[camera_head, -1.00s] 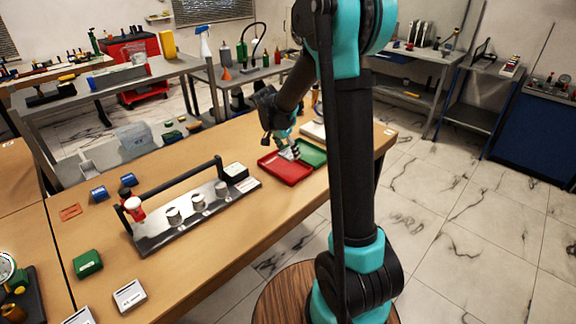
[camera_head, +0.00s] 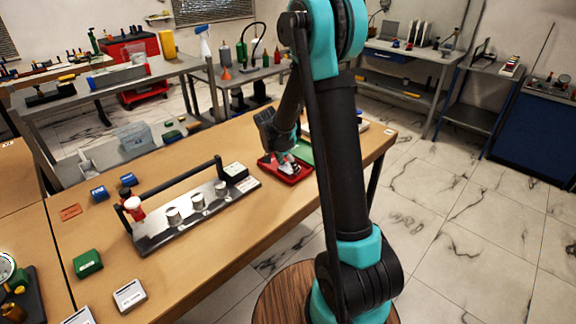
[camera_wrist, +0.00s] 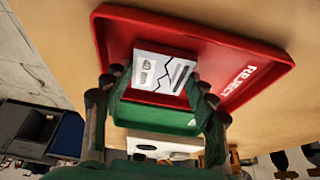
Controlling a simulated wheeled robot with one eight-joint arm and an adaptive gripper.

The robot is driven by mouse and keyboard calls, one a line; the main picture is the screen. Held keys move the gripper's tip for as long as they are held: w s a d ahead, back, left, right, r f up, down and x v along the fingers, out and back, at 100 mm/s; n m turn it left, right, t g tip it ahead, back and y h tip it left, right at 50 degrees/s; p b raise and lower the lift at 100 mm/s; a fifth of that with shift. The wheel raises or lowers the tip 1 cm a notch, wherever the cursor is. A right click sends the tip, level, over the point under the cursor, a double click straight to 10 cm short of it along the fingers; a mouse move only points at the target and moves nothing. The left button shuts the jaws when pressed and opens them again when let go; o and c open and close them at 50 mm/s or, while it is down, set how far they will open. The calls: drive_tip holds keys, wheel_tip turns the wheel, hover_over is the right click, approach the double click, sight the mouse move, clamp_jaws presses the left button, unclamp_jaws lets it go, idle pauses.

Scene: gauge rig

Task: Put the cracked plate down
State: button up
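The cracked plate (camera_wrist: 163,72) is pale, marked "40 mm", with a black jagged line across it. In the wrist view it lies between the two fingers of my gripper (camera_wrist: 160,88), which look shut on its sides. The red tray marked "REJECT" (camera_wrist: 240,85) is behind and around it. In the head view my gripper (camera_head: 285,160) is low over the red tray (camera_head: 291,180), with the pale plate at its tips. I cannot tell whether the plate touches the tray floor. The green tray (camera_wrist: 150,116) adjoins the red one and is partly hidden by my arm in the head view.
A grey fixture with a black bar and several metal cylinders (camera_head: 197,203) stands left of the trays. Blue and green blocks (camera_head: 88,263) lie farther left on the wooden table (camera_head: 215,265).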

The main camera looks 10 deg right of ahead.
drive_tip(key=o, duration=0.4)
drive_tip(key=shift+r, duration=0.15)
drive_tip(key=v, duration=1.2)
drive_tip(key=s+d+f+n+y, duration=0.1)
drive_tip(key=s+d+f+n, duration=0.1)
drive_tip(key=s, duration=0.6)
drive_tip(key=s+d+f+n+t+y, duration=0.1)
drive_tip(key=s+d+f+n, duration=0.1)
drive_tip(key=s+n, duration=0.3)
drive_tip(key=s+d+f+n+y, duration=0.1)
drive_tip(key=s+d+f+n, duration=0.2)
drive_tip(key=s, duration=1)
drive_tip(key=shift+s+d+f+n+y, duration=0.1)
drive_tip(key=shift+d+n+y, duration=0.3)
